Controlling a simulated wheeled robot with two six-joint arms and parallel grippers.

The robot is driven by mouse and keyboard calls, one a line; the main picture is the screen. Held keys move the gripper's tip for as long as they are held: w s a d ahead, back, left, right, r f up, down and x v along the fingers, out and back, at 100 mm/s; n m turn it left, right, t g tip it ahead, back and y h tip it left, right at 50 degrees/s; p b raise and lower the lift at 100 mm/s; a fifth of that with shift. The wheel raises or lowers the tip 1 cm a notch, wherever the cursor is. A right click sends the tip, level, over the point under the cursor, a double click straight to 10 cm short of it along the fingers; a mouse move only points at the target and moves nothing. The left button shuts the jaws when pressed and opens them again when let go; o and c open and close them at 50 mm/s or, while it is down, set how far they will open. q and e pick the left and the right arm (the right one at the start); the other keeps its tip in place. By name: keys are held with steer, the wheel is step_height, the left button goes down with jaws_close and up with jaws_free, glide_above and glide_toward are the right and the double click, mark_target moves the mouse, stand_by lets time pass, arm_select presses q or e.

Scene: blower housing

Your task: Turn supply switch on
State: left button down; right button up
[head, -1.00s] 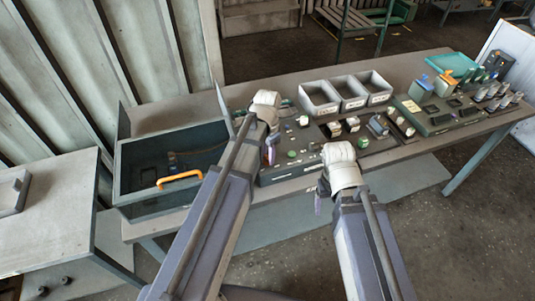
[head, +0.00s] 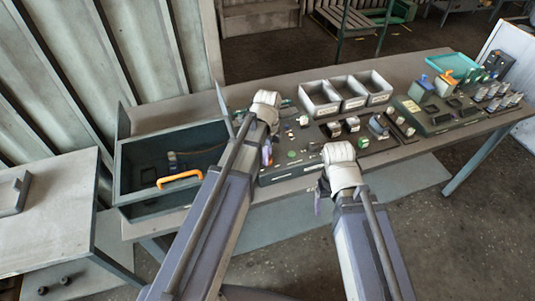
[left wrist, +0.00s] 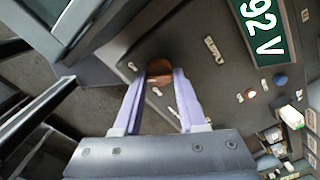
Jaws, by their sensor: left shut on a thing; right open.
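My left gripper (left wrist: 160,95) is shut on a brown knob (left wrist: 159,68) on the dark panel (left wrist: 215,85), with one lavender finger on each side of it. A green display (left wrist: 262,32) on the panel reads "92 V" in the part that shows. In the head view my left gripper (head: 267,152) is at the panel's left end, and the arm hides most of what it holds. My right gripper (head: 320,196) is open and empty in front of the bench edge.
An open dark drawer box (head: 130,165) with an orange handle (head: 180,179) is left of the panel. Grey bins (head: 320,98) stand behind the panel, and a block of small devices (head: 440,108) is at the right. A grey cabinet (head: 50,205) stands at far left.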

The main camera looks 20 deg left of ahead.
arm_select(q)
steer(key=shift+m, duration=1)
steer(key=shift+c, duration=2.3)
jaws_free()
steer(key=shift+r, duration=0.1)
step_height(320, 180, up, 8)
steer(key=p, duration=0.8)
steer(key=shift+f, duration=0.2)
